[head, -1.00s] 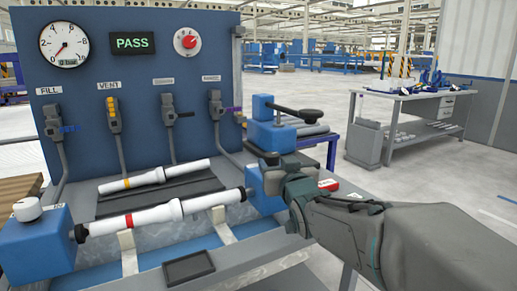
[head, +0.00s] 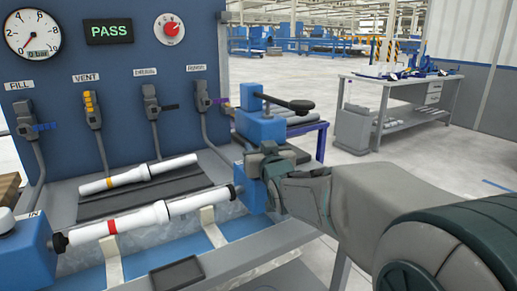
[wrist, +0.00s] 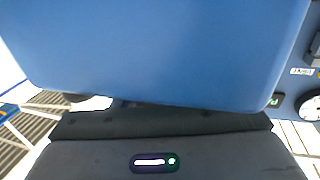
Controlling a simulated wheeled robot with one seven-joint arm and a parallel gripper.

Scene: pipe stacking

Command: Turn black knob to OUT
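A lever with a round black knob (head: 301,106) stands on top of the right blue block (head: 258,127) at the end of the bench. I cannot tell whether this is the knob that the task means, and I can read no OUT label. My gripper (head: 262,162) is at the right blue block, below the lever and apart from the lever's knob. It hides part of the block. In the wrist view a blue surface (wrist: 160,50) fills most of the picture, very close. The fingertips are hidden, so their opening does not show.
A white pipe with a red band (head: 160,215) lies between the left blue block (head: 25,258) and the right one. Another white pipe (head: 135,178) lies behind it.

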